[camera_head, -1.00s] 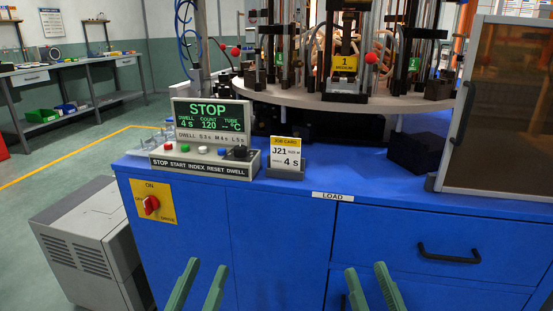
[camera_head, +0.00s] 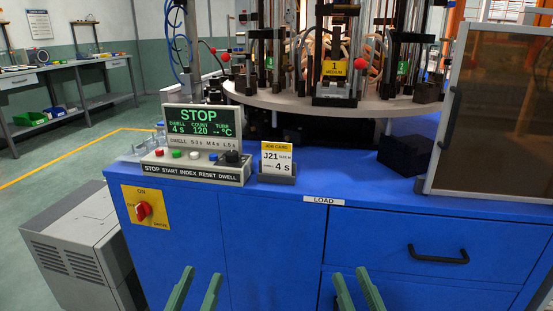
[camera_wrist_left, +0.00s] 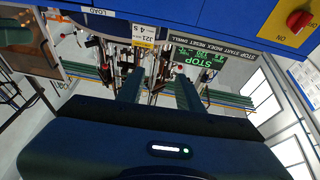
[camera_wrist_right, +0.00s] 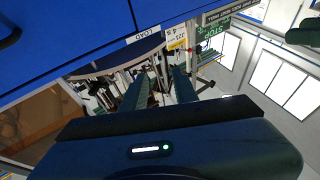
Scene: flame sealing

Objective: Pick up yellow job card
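The job card (camera_head: 276,159) is white with a yellow top band and reads J21 and 4 s. It stands upright in a dark holder (camera_head: 277,179) on the blue cabinet top, right of the control box. It also shows in the left wrist view (camera_wrist_left: 144,36) and the right wrist view (camera_wrist_right: 176,38). My left gripper (camera_head: 203,273) is open and empty at the bottom of the head view, in front of the cabinet and below the card. My right gripper (camera_head: 350,275) is open and empty, further right at the same height.
The control box (camera_head: 193,170) with its STOP display stands left of the card. A round turntable (camera_head: 330,101) with tall fixtures is behind. A dark block (camera_head: 405,155) and a tinted panel (camera_head: 500,105) stand at the right. The top near the LOAD label (camera_head: 323,201) is clear.

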